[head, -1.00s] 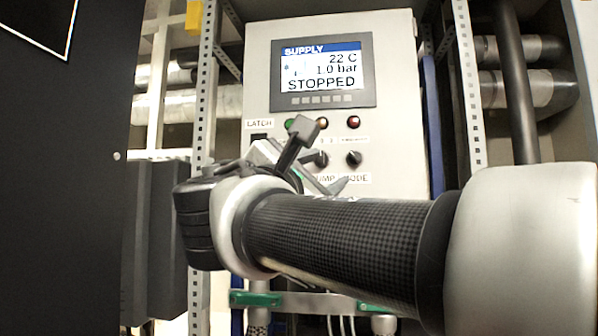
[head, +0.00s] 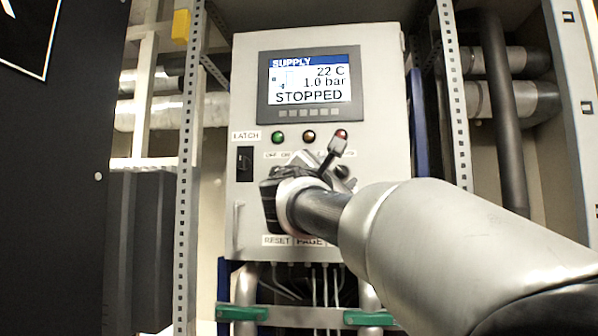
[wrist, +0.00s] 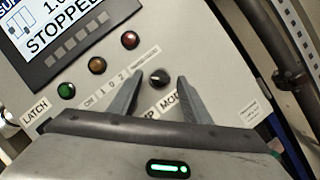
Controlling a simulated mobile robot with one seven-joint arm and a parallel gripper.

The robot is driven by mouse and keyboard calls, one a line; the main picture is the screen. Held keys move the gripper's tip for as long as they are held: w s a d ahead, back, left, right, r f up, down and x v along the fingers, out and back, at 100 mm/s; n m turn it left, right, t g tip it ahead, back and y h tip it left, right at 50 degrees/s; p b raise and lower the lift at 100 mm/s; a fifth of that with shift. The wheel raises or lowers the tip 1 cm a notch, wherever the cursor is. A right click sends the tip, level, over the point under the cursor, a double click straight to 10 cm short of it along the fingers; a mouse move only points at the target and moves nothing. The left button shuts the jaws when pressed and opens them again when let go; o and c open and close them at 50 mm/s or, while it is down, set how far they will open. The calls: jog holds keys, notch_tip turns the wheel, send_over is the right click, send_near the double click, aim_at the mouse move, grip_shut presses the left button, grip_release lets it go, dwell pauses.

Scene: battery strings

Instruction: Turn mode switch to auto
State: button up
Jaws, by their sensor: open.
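The mode switch is a small black rotary knob (wrist: 160,77) on the grey control cabinet (head: 245,60). In the wrist view it sits between the tips of my gripper (wrist: 159,80), whose two grey fingers are spread apart. I cannot tell whether either finger touches it. The knob's pale pointer mark is small, and its setting is not clear. The "MODE" label (wrist: 168,101) below it is partly covered by a finger. In the head view my gripper (head: 324,168) is in front of the panel, and the knob (head: 343,171) shows just beside it. The pump knob is hidden.
The cabinet's display (head: 309,83) reads SUPPLY, 22 C, 1.0 bar, STOPPED. Green, amber and red lamps (head: 341,136) sit below it. A black latch (head: 245,161) is at the left. A perforated post (head: 186,150) and a dark panel (head: 60,180) stand further left.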

jog(key=c, duration=1)
jog(key=shift+c, duration=0.2)
jog(key=shift+m+g, duration=0.3)
jog(key=shift+m, duration=0.2)
jog(key=m, duration=0.1)
jog(key=m+g+p, duration=0.1)
jog(key=m, duration=0.2)
jog(key=shift+w+r+m+g, duration=0.1)
jog(key=shift+r+m+g, duration=0.2)
jog(key=m, duration=0.1)
jog(key=m+g+p, duration=0.1)
jog(key=m, duration=0.1)
jog(key=m+p, duration=0.1)
jog(key=shift+a+r+g, duration=0.1)
jog(key=shift+r+g, duration=0.15)
jog(key=shift+g, duration=0.15)
jog(key=m+g+y+p, duration=0.1)
jog(key=m+p, duration=0.1)
jog(key=m, duration=0.2)
jog(key=shift+r, duration=0.15)
jog(key=shift+r+m+g+y+p, duration=0.1)
jog(key=shift+m+g+y+p, duration=0.2)
jog(key=shift+m+y+p, duration=1)
jog(key=shift+m+b, duration=0.4)
jog(key=shift+m, duration=0.1)
